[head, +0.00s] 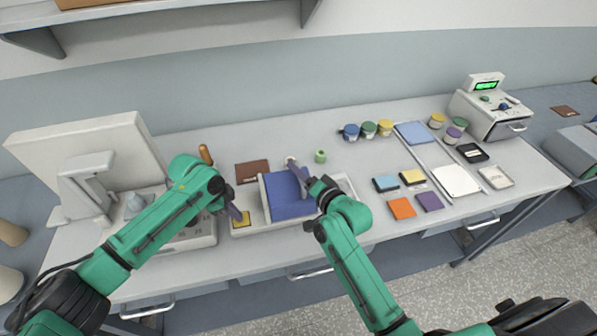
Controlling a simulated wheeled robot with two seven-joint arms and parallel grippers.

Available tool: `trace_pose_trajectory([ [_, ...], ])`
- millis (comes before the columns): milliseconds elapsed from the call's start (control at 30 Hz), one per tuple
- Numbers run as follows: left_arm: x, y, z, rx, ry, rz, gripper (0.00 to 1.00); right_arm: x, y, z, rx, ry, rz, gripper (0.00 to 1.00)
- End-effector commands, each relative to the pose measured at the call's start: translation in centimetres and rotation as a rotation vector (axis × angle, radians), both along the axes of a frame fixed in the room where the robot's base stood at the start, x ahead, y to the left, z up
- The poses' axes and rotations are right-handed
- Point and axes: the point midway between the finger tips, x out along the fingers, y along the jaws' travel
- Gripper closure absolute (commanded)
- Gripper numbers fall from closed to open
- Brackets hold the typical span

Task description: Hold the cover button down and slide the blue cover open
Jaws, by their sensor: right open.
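The blue cover (290,207) lies over the middle of the white bobbin tray (266,223). A yellow button (241,219) sits at the tray's left end. My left gripper (236,216) is over the button with its tips at or just above it; I cannot tell whether they touch, or whether the jaws are open. My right gripper (295,167) is open at the far edge of the cover, and its wrist hides the cover's right part. I cannot tell whether it touches the cover.
A sewing machine (90,135) stands left of the tray. A brown pad (252,172) and a green spool (320,156) lie behind it. Several jars, fabric squares and small trays fill the right side. The table front near the tray is clear.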

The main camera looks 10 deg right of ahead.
Motion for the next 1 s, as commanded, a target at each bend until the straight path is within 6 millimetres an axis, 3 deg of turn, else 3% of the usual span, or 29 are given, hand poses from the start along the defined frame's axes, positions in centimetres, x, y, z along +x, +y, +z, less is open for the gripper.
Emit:
trace_pose_trajectory([
  [267, 0.01, 0.06, -0.04, 0.001, 0.000, 0.001, 1.00, 0.43, 0.16, -0.13, -0.001, 0.001, 0.001, 0.50],
  [400, 0.00, 0.06, -0.05, 0.001, 0.000, 0.001, 1.00, 0.41, 0.15, -0.15, -0.001, 0.001, 0.001, 1.00],
  [1000, -0.01, 0.06, -0.06, 0.001, 0.000, 0.001, 1.00, 0.40, 0.14, -0.14, -0.001, 0.001, 0.001, 1.00],
])
